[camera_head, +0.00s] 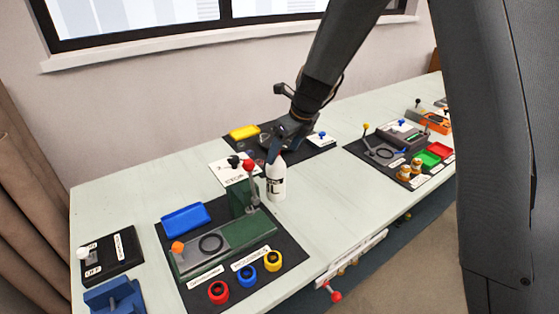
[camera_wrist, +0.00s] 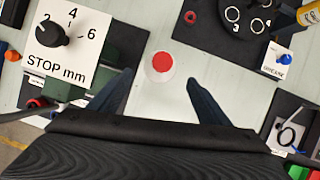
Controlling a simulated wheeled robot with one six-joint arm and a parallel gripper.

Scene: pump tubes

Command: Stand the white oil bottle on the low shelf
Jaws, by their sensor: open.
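The white oil bottle (camera_head: 276,182) stands upright on the pale table, just right of a green machine. It has a dark label on its side. In the wrist view I look down on its red cap (camera_wrist: 161,62), with some white below it. My gripper (camera_head: 280,153) is at the top of the bottle and hides the cap in the head view. In the wrist view the two fingers of my gripper (camera_wrist: 159,79) are apart, with the bottle between their tips and a gap on both sides. I cannot clearly make out the low shelf.
The green machine (camera_head: 238,235) on a black mat, with red, blue and yellow knobs, stands close at the left. A STOP mm dial plate (camera_wrist: 65,45) is beside the bottle. Another black mat with parts (camera_head: 400,150) lies at the right. The table in front of the bottle is clear.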

